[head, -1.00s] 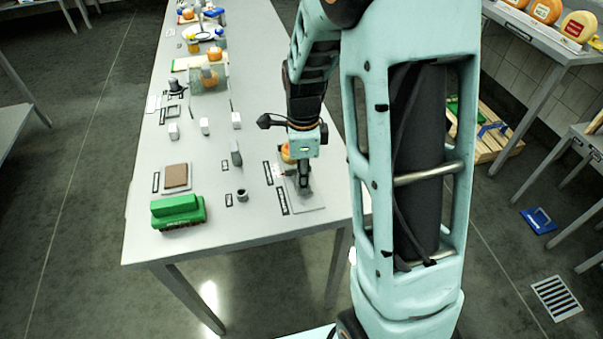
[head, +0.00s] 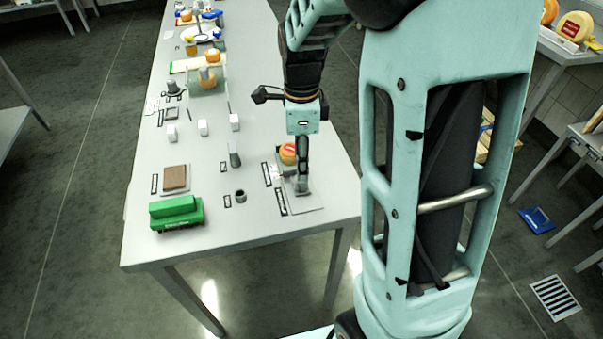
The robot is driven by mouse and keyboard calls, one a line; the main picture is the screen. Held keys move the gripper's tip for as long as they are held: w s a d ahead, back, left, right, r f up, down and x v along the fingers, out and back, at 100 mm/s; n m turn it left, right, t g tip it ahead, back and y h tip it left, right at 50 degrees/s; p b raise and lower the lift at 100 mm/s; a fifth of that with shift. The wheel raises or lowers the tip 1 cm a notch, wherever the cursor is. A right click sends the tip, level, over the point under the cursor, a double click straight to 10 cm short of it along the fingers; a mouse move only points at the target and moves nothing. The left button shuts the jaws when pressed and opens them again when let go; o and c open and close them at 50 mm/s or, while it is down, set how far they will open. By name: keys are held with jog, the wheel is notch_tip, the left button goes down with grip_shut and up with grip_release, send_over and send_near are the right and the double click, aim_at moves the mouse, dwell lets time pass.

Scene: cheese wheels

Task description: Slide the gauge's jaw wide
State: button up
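The gauge stands at the near right of the long table, on a thin grey plate (head: 312,207). Its grey metal part (head: 302,187) shows small below my gripper, and its jaw cannot be made out clearly. A small orange cheese wheel with a red label (head: 288,153) is just behind and left of it. My gripper (head: 303,170) points down at the gauge from above. Its dark fingers overlap the gauge in this view, so I cannot tell whether they touch it or how far apart they are.
Left of the gauge stand a grey wedge-like block (head: 234,155), a small dark cup (head: 240,196), a brown block on a tray (head: 175,179) and a green block (head: 176,213). Small white blocks (head: 203,128) stand farther back. The table's front right edge is close to the plate.

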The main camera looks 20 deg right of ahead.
notch_tip(320, 180, up, 5)
jog(key=shift+r, duration=0.1)
dwell(0.6)
